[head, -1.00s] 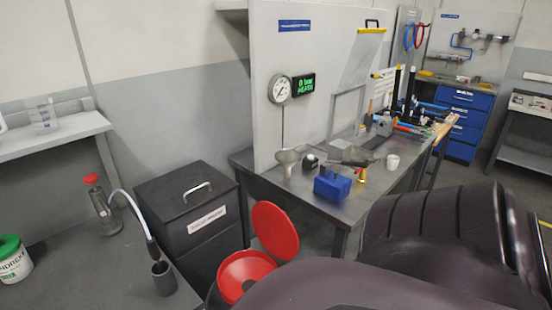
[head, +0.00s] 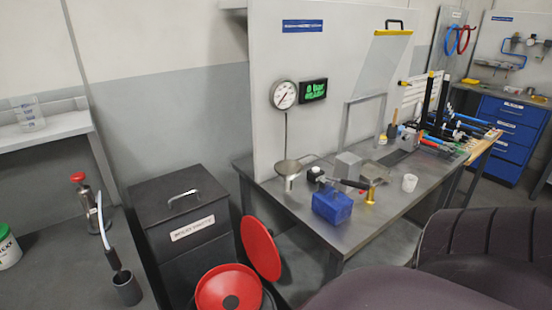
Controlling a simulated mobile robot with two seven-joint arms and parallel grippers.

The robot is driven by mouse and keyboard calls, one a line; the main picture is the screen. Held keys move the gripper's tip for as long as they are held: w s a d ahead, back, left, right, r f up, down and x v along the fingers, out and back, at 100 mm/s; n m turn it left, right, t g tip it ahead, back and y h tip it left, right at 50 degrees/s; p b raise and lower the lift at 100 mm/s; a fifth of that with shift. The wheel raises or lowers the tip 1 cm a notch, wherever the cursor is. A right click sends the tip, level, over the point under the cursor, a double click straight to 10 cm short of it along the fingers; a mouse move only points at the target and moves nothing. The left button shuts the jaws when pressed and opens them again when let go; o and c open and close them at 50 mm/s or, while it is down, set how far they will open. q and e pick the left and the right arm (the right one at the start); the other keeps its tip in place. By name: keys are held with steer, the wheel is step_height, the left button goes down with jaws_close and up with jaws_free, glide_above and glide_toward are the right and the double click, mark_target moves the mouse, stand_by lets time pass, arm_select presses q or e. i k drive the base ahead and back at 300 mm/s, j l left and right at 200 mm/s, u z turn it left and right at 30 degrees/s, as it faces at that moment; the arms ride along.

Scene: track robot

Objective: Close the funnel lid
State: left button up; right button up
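The red funnel (head: 226,292) stands at the bottom of the head view, to the right of the black cabinet, its bowl uncovered and a dark hole in its middle. Its round red lid (head: 261,250) stands tilted up at the funnel's back right, open. The funnel's lower edge is cut off by the frame. Large dark rounded shapes at the lower right look like my own arm links. Neither gripper shows in the head view.
A black cabinet (head: 182,225) with a top handle stands left of the funnel. A black cup (head: 127,288) stands at the lower left.

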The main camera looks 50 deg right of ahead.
mark_target(260, 246)
steer(key=k+l, duration=0.15)
steer(key=l, duration=0.2)
steer(key=k+l, duration=0.15)
steer(key=l, duration=0.2)
steer(key=k+l, duration=0.1)
steer(key=l, duration=0.3)
steer(key=k+l, duration=0.15)
steer(key=l, duration=0.2)
steer(key=k+l, duration=0.15)
steer(key=l, duration=0.2)
steer(key=k+l, duration=0.15)
steer(key=l, duration=0.2)
steer(key=k+l, duration=0.1)
steer(key=l, duration=0.3)
steer(key=i+j, duration=0.15)
steer(key=j, duration=0.15)
steer(key=i+j, duration=0.15)
steer(key=j, duration=0.15)
steer(key=i+j, duration=0.15)
steer(key=j, duration=0.15)
